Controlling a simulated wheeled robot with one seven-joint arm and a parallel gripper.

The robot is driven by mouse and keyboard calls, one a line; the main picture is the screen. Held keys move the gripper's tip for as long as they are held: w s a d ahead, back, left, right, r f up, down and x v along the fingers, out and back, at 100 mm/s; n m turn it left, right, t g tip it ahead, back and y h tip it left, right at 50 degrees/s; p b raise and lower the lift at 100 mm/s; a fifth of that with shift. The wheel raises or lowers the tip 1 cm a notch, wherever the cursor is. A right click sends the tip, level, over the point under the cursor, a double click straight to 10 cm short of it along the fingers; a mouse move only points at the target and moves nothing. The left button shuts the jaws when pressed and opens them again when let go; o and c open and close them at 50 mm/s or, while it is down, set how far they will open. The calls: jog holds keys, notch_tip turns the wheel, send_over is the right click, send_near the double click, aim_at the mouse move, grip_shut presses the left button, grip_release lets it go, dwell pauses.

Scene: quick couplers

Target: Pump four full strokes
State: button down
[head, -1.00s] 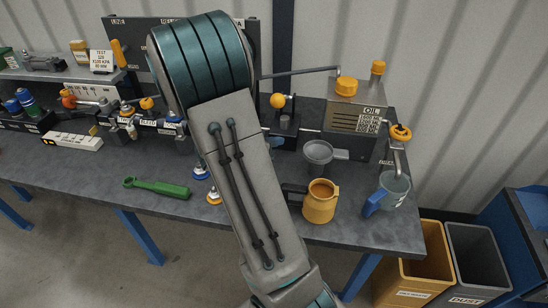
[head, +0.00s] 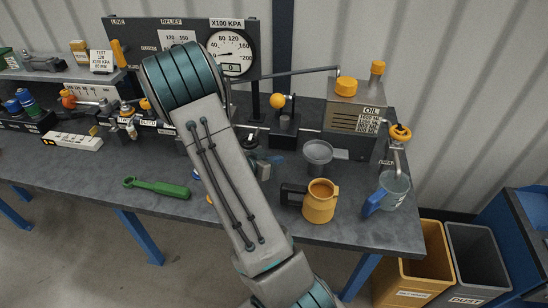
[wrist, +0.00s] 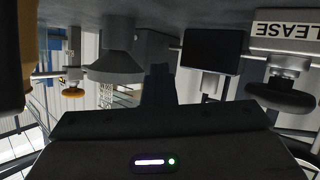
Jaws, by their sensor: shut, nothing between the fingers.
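The orange ball knob (head: 277,101) stands on the dark pump block (head: 284,124) at the back of the bench, behind my arm. My gripper is mostly hidden by my own forearm in the head view; a small part of the wrist end shows at the forearm's right edge. In the wrist view the shut fingers of my gripper (wrist: 158,84) show as a dark block with nothing held. That view is upside down. A label ending in "LEASE" (wrist: 284,30) and a round dark knob (wrist: 284,98) are at its right. I cannot tell any contact with the pump.
The grey funnel (head: 318,152), orange jug (head: 320,203) and clear cup with blue handle (head: 386,194) stand right of my arm. The oil tank (head: 354,105) is behind them. A gauge (head: 230,53) is on the back panel. A green wrench (head: 157,187) lies at left.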

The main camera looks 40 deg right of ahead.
jog(key=c, duration=1.6)
grip_release()
jog(key=shift+a+r, duration=0.1)
jog(key=p+v, duration=0.2)
jog(key=v, duration=0.1)
jog(key=shift+r, duration=0.15)
jog(key=shift+p+v, duration=1.15)
jog(key=shift+v, duration=0.75)
